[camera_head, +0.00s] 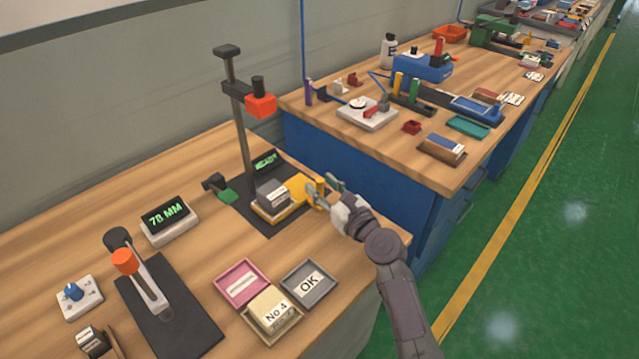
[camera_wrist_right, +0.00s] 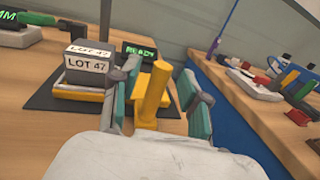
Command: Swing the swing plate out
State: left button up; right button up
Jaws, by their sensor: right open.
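The yellow swing plate (camera_head: 284,209) sits over the dark base (camera_head: 262,222) of a station with a tall column and an orange head (camera_head: 260,104). A grey block (camera_wrist_right: 88,63) labelled LOT 47 rests on the plate. A yellow upright handle (camera_wrist_right: 152,95) stands at the plate's near right end. My right gripper (camera_head: 326,190) is open, with one finger on each side of this handle. In the right wrist view the handle stands between the teal finger pads; whether they touch it I cannot tell. My left gripper is not in view.
A READY display (camera_head: 266,161) stands behind the block. A 78 MM display (camera_head: 168,220), pink tray (camera_head: 224,293), OK tray (camera_head: 326,290) and No 4 tray (camera_head: 259,330) lie on the wooden bench. A blue-sided bench (camera_head: 395,195) stands close behind my right arm.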

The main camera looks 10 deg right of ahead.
jog(key=shift+w+a, duration=0.25)
jog(key=shift+w, duration=0.45)
grip_shut()
